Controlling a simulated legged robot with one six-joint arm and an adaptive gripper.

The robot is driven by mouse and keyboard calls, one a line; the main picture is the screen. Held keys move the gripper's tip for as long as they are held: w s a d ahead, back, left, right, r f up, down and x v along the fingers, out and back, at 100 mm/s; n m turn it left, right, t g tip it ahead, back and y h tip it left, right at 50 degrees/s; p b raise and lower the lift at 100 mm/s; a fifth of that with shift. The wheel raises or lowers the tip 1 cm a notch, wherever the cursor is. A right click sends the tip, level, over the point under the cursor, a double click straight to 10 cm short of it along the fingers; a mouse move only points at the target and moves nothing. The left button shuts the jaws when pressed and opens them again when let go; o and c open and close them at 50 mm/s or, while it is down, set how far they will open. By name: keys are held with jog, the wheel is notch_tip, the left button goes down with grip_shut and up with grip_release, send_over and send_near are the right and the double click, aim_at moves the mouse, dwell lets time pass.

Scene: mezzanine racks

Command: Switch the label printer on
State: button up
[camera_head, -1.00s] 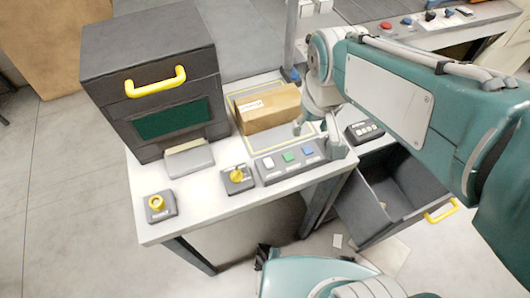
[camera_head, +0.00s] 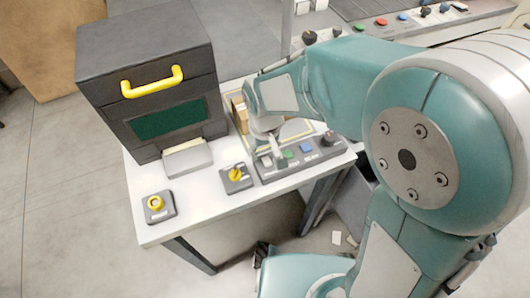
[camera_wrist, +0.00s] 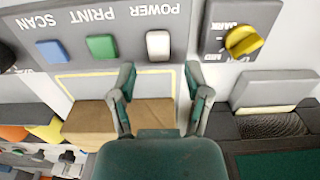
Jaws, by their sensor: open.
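The label printer (camera_head: 150,95) is a dark box with a yellow handle and a green window, at the left of the white table. In the wrist view the white button (camera_wrist: 158,46) is labelled POWER, the green button (camera_wrist: 101,47) PRINT and the blue button (camera_wrist: 52,51) SCAN. My gripper (camera_wrist: 160,75) is open and empty, its fingertips just below the white button in that view. In the head view my gripper (camera_head: 264,148) is over the panel's left end, partly hidden by my wrist.
A yellow dial (camera_head: 237,174) sits left of the panel, and a yellow knob unit (camera_head: 157,206) stands near the table's front-left corner. A cardboard box (camera_wrist: 120,118) lies behind the panel. My arm covers the right side. Another bench (camera_head: 400,25) is behind.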

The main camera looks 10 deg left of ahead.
jog(key=shift+f, duration=0.9)
grip_shut()
jog(key=shift+d, duration=0.1)
jog(key=shift+s+d+t+y, duration=0.1)
jog(key=shift+s+t+y, duration=0.1)
jog(key=shift+t+y, duration=0.4)
jog(key=shift+s+d+t+y, duration=0.15)
jog(key=shift+t+y, duration=0.15)
jog(key=shift+t, duration=0.6)
jog(key=shift+a, duration=0.1)
